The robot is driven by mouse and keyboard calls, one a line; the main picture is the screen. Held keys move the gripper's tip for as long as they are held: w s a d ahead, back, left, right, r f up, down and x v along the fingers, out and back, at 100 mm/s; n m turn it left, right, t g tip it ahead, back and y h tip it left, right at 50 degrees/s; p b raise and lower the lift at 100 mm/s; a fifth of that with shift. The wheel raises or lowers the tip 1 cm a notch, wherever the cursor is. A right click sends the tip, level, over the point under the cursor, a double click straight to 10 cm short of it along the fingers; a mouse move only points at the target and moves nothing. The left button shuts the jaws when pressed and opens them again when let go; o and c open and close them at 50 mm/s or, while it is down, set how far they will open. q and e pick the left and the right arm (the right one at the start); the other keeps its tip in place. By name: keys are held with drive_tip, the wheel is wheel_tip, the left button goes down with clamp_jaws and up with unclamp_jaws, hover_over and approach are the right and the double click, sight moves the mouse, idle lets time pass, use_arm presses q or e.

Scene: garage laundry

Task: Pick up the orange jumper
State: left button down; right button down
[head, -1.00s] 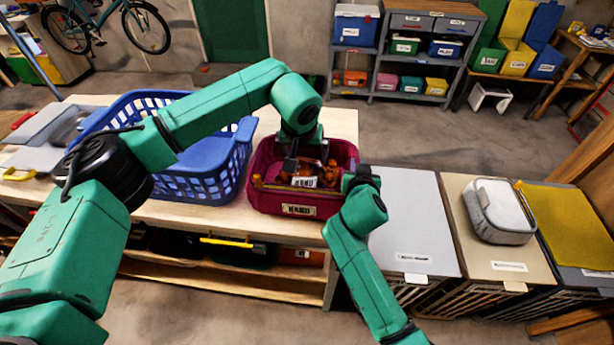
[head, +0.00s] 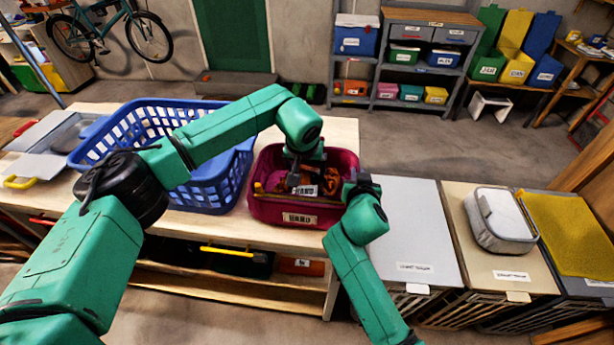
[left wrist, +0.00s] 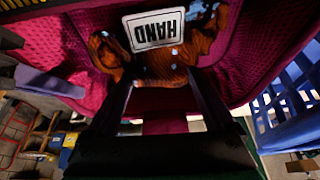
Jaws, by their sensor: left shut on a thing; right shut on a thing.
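The orange jumper (left wrist: 168,62), orange-brown with dark patches and a white "HAND" tag, lies in the magenta tub (head: 297,213). In the head view only a little of the jumper (head: 275,186) shows above the rim. My left gripper (head: 306,182) reaches down into the tub and is shut on the jumper; its fingers also show in the left wrist view (left wrist: 160,82). My right gripper (head: 354,188) is at the tub's right rim and is shut, seemingly on that rim; its fingertips are mostly hidden.
A blue laundry basket (head: 215,198) stands just left of the tub on the wooden table (head: 340,125). Hampers with a white lid (head: 410,220) and a beige lid (head: 485,255) stand to the right. A grey case (head: 498,220) and yellow cloth (head: 570,230) lie there.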

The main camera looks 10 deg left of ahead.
use_arm(q)
wheel_tip(320, 180, up, 18)
use_arm(e)
drive_tip(key=shift+f, duration=0.1)
use_arm(q)
drive_tip(key=shift+r, duration=0.95)
use_arm(e)
drive_tip(key=c, duration=0.9)
unclamp_jaws()
